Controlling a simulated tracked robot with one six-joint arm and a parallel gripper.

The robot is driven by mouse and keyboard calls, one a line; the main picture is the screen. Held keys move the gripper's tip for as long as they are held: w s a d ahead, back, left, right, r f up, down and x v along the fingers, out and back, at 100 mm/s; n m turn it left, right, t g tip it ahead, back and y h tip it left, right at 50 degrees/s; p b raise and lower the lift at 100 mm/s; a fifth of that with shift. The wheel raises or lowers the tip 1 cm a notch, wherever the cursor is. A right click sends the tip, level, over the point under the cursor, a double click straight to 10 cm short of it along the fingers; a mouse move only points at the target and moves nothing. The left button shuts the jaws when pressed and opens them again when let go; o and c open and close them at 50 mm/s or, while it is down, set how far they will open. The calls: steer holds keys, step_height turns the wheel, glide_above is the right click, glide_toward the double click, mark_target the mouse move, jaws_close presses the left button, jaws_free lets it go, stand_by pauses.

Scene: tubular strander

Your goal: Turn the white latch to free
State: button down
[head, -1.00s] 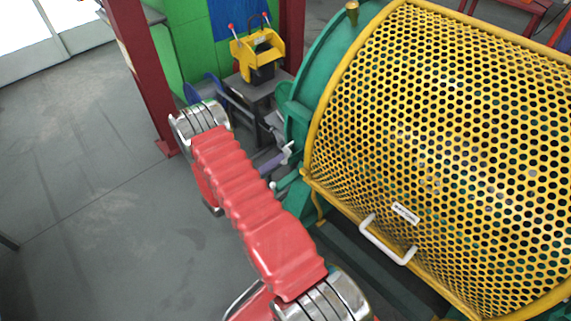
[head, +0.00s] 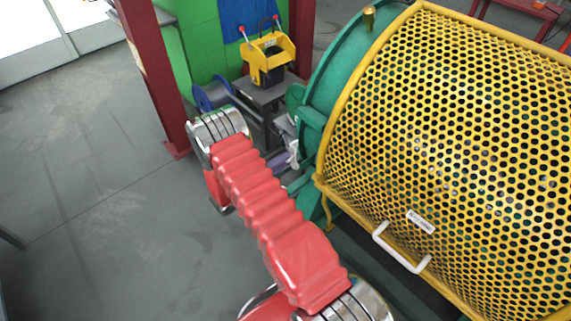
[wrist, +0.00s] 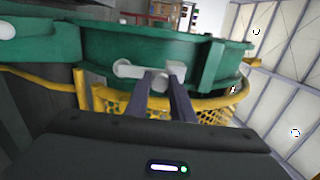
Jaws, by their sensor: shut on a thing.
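The white latch (wrist: 130,69) lies across the green housing rim in the wrist view. Its rounded left end shows clear, and its right part sits at my fingertips. My gripper (wrist: 161,84) has its two dark fingers on the latch and is shut on it. In the head view a white piece, apparently the latch (head: 294,153), shows just right of my wrist, beside the green ring. My purple-grey fingers there are mostly hidden by my red arm and the machine.
The yellow perforated guard (head: 440,150) with a white handle (head: 400,249) fills the right. A yellow control box (head: 268,57) stands on a grey stand behind. A red post (head: 160,80) rises close behind my wrist. The floor at left is clear.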

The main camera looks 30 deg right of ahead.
steer(key=shift+f, duration=0.15)
stand_by(0.3)
steer(key=c, duration=1.8)
jaws_free()
steer(key=shift+o, duration=1.4)
steer(key=s+a, duration=0.2)
steer(key=a, duration=1.1)
steer(key=shift+a, duration=0.35)
